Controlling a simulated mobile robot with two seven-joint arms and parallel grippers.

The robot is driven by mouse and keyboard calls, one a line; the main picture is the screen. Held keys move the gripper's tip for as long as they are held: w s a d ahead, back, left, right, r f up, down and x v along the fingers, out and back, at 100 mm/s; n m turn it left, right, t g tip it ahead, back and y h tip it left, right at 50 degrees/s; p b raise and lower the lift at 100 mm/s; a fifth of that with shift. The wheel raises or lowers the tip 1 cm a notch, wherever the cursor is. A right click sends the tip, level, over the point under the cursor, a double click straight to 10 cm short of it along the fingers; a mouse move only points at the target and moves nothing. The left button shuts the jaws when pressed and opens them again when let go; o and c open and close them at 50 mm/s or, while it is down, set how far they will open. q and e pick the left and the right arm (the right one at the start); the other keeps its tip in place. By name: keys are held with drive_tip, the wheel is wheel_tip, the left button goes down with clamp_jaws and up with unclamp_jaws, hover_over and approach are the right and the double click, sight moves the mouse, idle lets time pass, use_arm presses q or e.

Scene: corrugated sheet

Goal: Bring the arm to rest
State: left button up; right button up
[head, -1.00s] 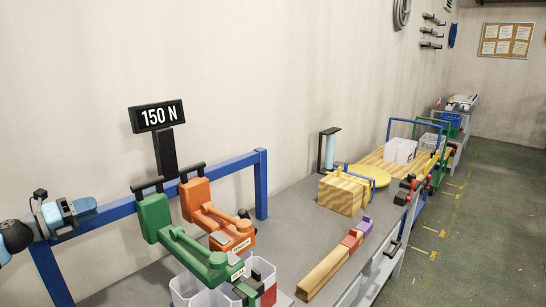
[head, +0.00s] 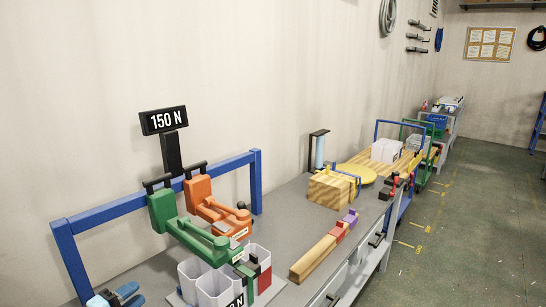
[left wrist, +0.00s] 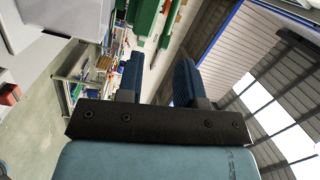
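My left gripper shows in the left wrist view (left wrist: 158,78), with its two blue ribbed fingers apart and nothing held between them. In the head view only a small light-blue and dark part of my left arm (head: 118,296) shows, at the bottom left corner, below the blue frame (head: 100,212). It seems clear of the objects on the bench. My right gripper is not in either view.
A grey bench (head: 285,215) runs along the wall. It carries green (head: 185,225) and orange (head: 212,208) hanging tools, white bins (head: 212,285), a wooden bar (head: 312,258) and wooden blocks (head: 328,190). The floor (head: 470,230) at right is clear.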

use_arm(q)
drive_tip(key=s+d+f+n+g+y+p, duration=0.1)
drive_tip(key=s+d+f+n, duration=0.3)
drive_tip(key=s, duration=0.5)
drive_tip(key=s+d+f+n+g+y+p, duration=0.2)
drive_tip(key=s+d+f+n, duration=0.3)
drive_tip(key=s, duration=0.5)
drive_tip(key=s+d+f+n+g+y+p, duration=0.1)
drive_tip(key=s+d+f+n+y, duration=0.1)
drive_tip(key=s+d+f+n, duration=0.2)
drive_tip(key=s+d+n, duration=0.3)
drive_tip(key=s+n, duration=0.2)
drive_tip(key=s, duration=0.1)
drive_tip(key=shift+d+f+n+g+y+p, duration=0.25)
drive_tip(key=shift+f+n+g+y+p, duration=0.15)
